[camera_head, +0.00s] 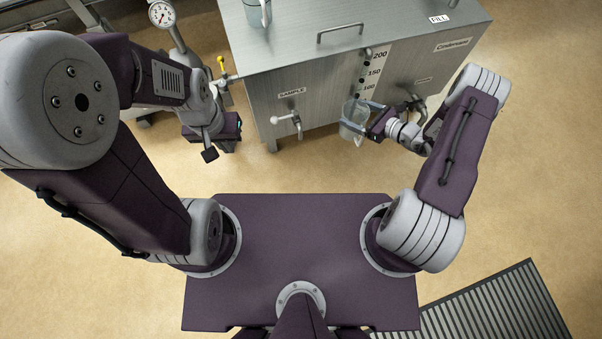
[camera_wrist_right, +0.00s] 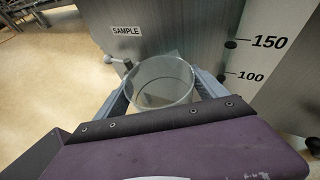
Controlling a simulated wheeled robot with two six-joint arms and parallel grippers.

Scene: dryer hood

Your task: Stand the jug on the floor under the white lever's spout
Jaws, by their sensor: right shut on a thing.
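The jug (camera_head: 353,118), a clear open-topped vessel, is between the fingers of my right gripper (camera_head: 358,126), which is shut on it. It is held in front of the steel tank, to the right of the white lever. In the right wrist view the jug (camera_wrist_right: 162,82) shows between the two fingers with its mouth up. The white lever's spout (camera_head: 297,124) sticks out of the tank front under the SAMPLE label; the white lever also shows in the right wrist view (camera_wrist_right: 110,60). My left gripper (camera_head: 215,148) is left of the tank, with its fingers unclear.
The steel tank (camera_head: 310,62) has a level scale (camera_head: 374,72) and a second tap (camera_head: 418,100) near the right gripper. Another clear vessel (camera_head: 258,12) stands on the tank top. A gauge (camera_head: 162,14) and a yellow-handled valve (camera_head: 221,66) are at left. Floor below the spout looks clear.

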